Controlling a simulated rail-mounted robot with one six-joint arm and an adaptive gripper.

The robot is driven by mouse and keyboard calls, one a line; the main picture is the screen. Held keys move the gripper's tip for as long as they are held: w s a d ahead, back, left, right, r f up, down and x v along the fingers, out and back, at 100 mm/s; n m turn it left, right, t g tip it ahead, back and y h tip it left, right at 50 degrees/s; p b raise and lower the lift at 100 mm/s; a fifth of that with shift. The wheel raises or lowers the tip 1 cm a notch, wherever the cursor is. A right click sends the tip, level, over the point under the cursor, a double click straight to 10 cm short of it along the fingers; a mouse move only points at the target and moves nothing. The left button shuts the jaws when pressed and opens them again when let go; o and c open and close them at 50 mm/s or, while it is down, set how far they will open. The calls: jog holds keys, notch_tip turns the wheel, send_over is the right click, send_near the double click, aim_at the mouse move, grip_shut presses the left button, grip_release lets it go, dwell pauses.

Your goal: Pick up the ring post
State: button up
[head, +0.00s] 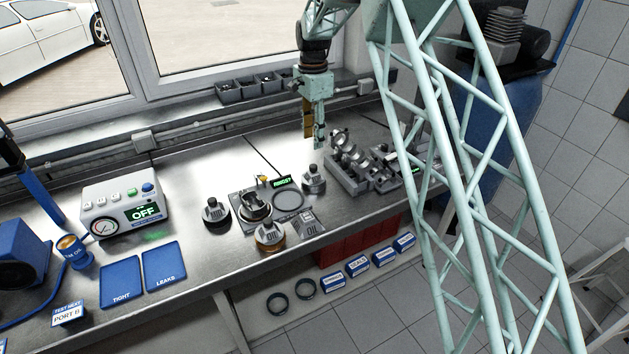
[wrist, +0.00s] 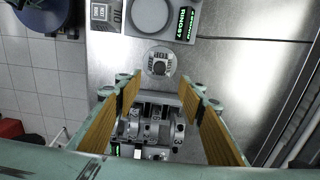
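My gripper (head: 319,141) hangs above the bench, fingers pointing down. In the wrist view its two wood-coloured finger pads stand wide apart with nothing held between them, so my gripper (wrist: 162,88) is open. A round metal piece with a dark knob on top (head: 314,180) stands upright on the bench, below and slightly left of the fingertips. In the wrist view this knobbed piece (wrist: 160,63) lies just beyond the fingertips, near the centre line. A similar knobbed piece (head: 217,212) stands farther left. No visible label says which is the ring post.
A ring fixture with a RINGS? display (head: 282,181) is to the left. Blue TIGHT (head: 122,282) and LEAKS (head: 165,265) mats lie farther left.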

aim_at(313, 166)
jog(key=shift+f, duration=0.15)
jog(key=shift+f, duration=4.15)
jog(key=shift+f+p, duration=0.15)
jog(key=shift+p, duration=0.15)
jog(key=shift+f+p, duration=0.35)
jog(key=shift+f, duration=2.1)
jog(key=shift+c, duration=0.7)
grip_shut()
